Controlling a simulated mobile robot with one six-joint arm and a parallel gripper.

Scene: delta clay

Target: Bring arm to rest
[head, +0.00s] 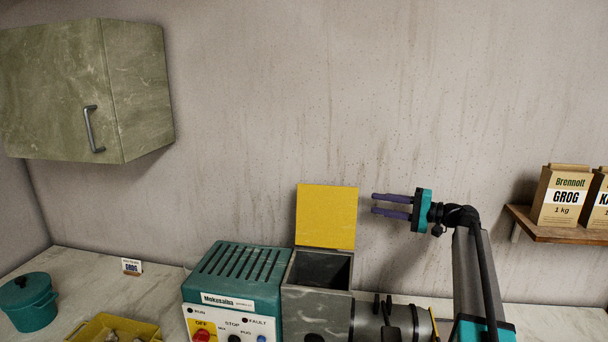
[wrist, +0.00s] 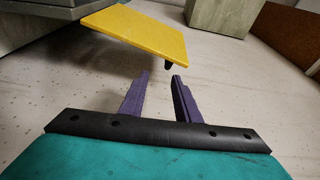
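My gripper (head: 374,205) is raised in front of the wall, right of the open yellow lid (head: 326,216) of the grey machine. Its two purple fingers point left and stand apart with nothing between them. In the wrist view my gripper (wrist: 160,75) also shows its two fingers apart and empty. The yellow lid (wrist: 140,30) lies beyond the fingertips there, with a visible space between. My arm reaches up from the lower right of the head view.
The machine's teal control box (head: 235,285) and grey hopper (head: 318,270) stand below. A teal pot (head: 28,303), yellow tray (head: 112,328) and GROG card (head: 132,266) are at left. A cabinet (head: 85,90) hangs upper left.

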